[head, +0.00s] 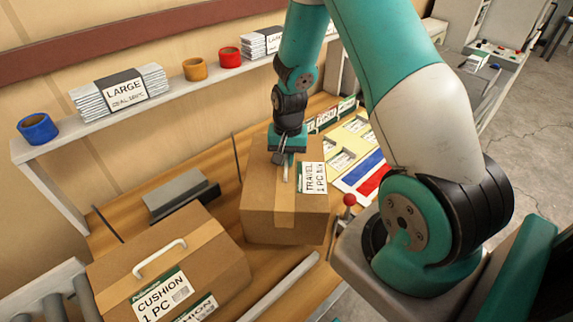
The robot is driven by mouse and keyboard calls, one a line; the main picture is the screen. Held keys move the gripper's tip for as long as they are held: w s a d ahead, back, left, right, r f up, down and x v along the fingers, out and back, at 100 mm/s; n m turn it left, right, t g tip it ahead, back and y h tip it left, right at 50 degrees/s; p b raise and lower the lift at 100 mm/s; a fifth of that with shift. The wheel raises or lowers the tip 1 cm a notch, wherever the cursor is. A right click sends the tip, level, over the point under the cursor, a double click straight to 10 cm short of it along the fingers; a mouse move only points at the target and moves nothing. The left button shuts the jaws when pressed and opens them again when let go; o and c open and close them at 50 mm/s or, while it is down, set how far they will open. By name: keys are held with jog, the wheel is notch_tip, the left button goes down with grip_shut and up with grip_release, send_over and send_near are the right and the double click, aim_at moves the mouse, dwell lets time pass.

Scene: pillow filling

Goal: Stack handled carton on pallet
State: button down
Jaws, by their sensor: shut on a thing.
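A brown carton labelled TRAVEL 1 PC (257,208) sits on the wooden table in the middle of the view. My gripper (284,162) is over its top, shut on the carton's white handle (285,174), which is mostly hidden by the fingers. Whether the carton's base touches the table I cannot tell. A second carton, labelled CUSHION 1 PC (215,258), is at the lower left, with its white handle (159,258) free. No pallet can be made out.
A grey metal device (178,195) lies behind the cartons. A metal rail (280,287) runs along the front, beside a red-knobbed lever (349,200). Rollers (45,308) are at the lower left. A shelf (60,138) holds tape rolls and labelled stacks.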

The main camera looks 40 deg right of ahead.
jog(key=shift+f+p, duration=0.5)
jog(key=shift+f, duration=1.45)
jog(key=c, duration=1.2)
grip_release()
jog(key=shift+r, duration=0.1)
